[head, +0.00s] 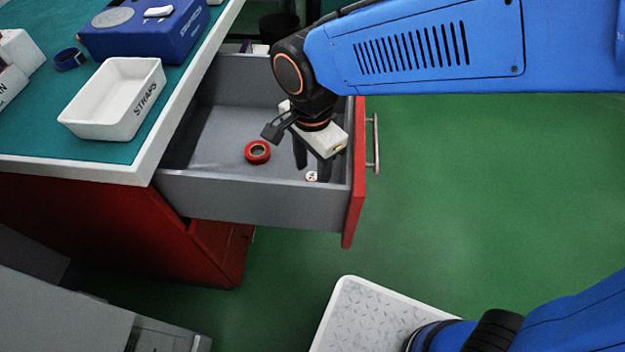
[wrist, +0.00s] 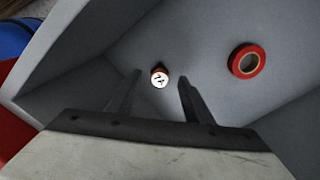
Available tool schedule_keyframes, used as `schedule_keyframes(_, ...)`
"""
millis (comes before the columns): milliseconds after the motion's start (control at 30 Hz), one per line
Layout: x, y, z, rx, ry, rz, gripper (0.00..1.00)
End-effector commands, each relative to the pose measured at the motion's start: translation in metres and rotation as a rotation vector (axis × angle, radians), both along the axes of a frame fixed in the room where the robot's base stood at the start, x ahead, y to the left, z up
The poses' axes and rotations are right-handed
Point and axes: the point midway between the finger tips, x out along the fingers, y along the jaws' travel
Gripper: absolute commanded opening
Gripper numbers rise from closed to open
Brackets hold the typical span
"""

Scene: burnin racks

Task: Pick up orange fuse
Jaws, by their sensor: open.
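A small round fuse (wrist: 159,77) with a white marked end and a sliver of orange-brown side stands in the open grey drawer. In the head view its white end (head: 311,176) shows near the drawer's front right corner. My gripper (head: 313,166) points down into the drawer, its fingers spread and empty. In the wrist view the fuse appears between the two fingertips, with a gap on each side. I cannot tell how far above it the fingertips are.
A red tape roll (head: 258,152) lies in the drawer (head: 262,193), left of my gripper. The drawer walls and red front (head: 355,190) surround the space. A white STRAPS tray (head: 115,97) and a blue device (head: 145,35) sit on the bench.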

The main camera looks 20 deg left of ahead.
Motion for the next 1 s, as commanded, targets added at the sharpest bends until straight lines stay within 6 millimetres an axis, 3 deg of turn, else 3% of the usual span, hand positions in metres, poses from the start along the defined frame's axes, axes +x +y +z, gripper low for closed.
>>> schedule_keyframes(233,-0.001,0.001,-0.03,-0.002,0.001,0.0,0.47)
schedule_keyframes(533,-0.001,0.001,-0.033,-0.001,0.0,0.0,0.47)
schedule_keyframes(700,-0.001,0.001,-0.033,-0.001,0.0,0.0,0.06)
schedule_keyframes(1000,-0.001,0.001,-0.033,-0.001,0.0,0.001,0.06)
